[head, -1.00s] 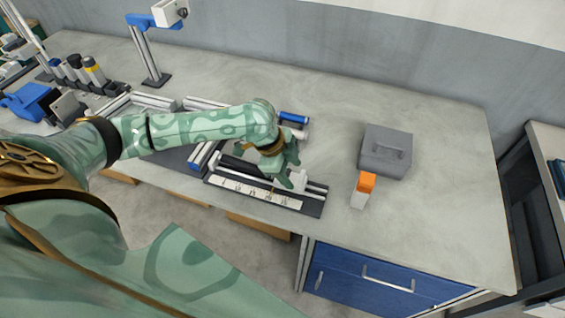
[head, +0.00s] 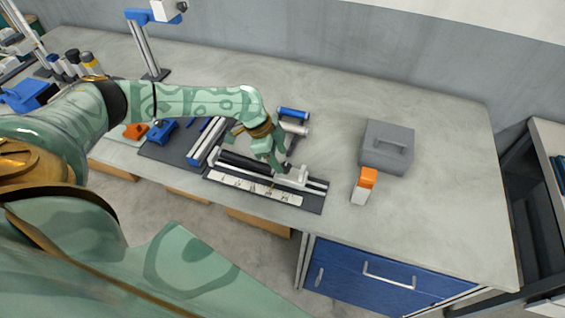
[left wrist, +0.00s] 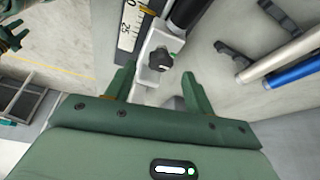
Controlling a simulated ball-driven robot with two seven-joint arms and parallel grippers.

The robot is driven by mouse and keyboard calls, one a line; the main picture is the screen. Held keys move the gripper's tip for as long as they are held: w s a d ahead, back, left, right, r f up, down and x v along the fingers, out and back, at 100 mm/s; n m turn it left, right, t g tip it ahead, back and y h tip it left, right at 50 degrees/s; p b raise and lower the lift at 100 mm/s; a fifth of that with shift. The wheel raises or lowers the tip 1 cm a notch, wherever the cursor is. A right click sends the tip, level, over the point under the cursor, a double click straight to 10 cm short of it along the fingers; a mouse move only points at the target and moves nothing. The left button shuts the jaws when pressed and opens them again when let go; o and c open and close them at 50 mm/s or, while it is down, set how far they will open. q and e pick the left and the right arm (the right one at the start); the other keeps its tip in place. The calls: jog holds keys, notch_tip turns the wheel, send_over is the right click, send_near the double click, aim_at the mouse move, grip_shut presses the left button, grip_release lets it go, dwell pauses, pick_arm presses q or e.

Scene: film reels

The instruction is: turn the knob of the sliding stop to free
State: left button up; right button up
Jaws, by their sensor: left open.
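The sliding stop (head: 299,179) is a light grey block near the right end of a rail on a dark base. In the left wrist view, the stop (left wrist: 150,75) carries a dark round knob (left wrist: 160,59) with a small green mark beside it. My left gripper (head: 286,169) is over the rail, close to the stop. Its open fingers (left wrist: 158,82) show in the left wrist view with the knob ahead of the gap, and nothing is between them. In the head view the knob is too small to make out clearly.
A white scale strip (head: 252,189) runs along the rail's front. Blue and pale rollers (head: 293,113) lie behind. An orange-and-white box (head: 363,186) and a grey case (head: 387,148) stand to the right. A green jointed part, likely my right gripper (left wrist: 12,37), shows at the left wrist view's edge.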

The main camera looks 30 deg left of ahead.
aim_at(285, 167)
pick_arm(q)
jog(key=shift+x, duration=1.35)
